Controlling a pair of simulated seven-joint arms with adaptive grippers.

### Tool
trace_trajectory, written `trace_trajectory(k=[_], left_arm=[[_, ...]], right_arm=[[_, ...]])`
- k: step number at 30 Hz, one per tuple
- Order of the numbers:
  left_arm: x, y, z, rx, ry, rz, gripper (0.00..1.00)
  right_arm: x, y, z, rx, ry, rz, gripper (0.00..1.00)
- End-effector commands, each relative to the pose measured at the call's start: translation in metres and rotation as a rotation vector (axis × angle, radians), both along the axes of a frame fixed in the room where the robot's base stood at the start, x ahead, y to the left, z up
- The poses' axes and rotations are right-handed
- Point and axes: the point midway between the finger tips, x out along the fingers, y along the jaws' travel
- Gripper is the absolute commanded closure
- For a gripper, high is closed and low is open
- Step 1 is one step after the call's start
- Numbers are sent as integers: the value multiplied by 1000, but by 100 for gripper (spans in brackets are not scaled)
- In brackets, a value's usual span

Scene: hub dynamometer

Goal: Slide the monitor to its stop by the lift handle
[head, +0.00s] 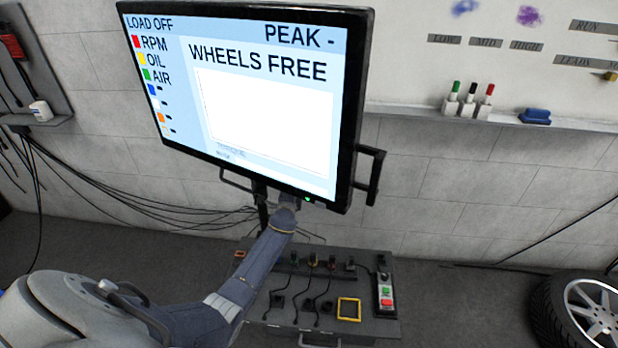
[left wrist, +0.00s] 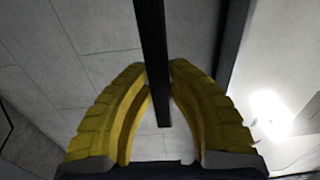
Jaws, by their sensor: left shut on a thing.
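The monitor (head: 262,95) is a large black-framed screen reading "WHEELS FREE", tilted in the head view. A dark bar handle (head: 238,184) runs along its lower edge, and a second bracket handle (head: 376,178) sticks out from its right side. My left gripper (head: 288,203) is at the lower edge, under the screen. In the left wrist view its yellow fingers (left wrist: 168,68) are closed around a dark bar (left wrist: 153,45), which appears to be the lower handle. The fingertips' contact is partly hidden by the bar. My right gripper is in neither view.
Below the monitor is a dark panel (head: 345,328) with connectors, a yellow square frame (head: 349,309) and a button box (head: 385,292). A wheel (head: 592,310) stands at the right. A wall shelf (head: 400,108) holds markers and a blue eraser (head: 535,116). Cables hang at the left.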

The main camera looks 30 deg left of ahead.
Motion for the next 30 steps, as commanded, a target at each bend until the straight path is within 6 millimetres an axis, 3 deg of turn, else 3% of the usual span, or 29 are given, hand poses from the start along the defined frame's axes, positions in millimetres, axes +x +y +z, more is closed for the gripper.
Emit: trace_trajectory(k=[12,13,19,30], left_arm=[[-6,6,-7,-2,6,6,100],[-6,6,-7,-3,6,6,81],[-5,6,-6,-2,3,6,58],[-9,4,-5,-4,1,7,58]], right_arm=[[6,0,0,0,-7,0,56],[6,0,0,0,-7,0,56],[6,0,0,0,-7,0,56],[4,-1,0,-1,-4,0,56]])
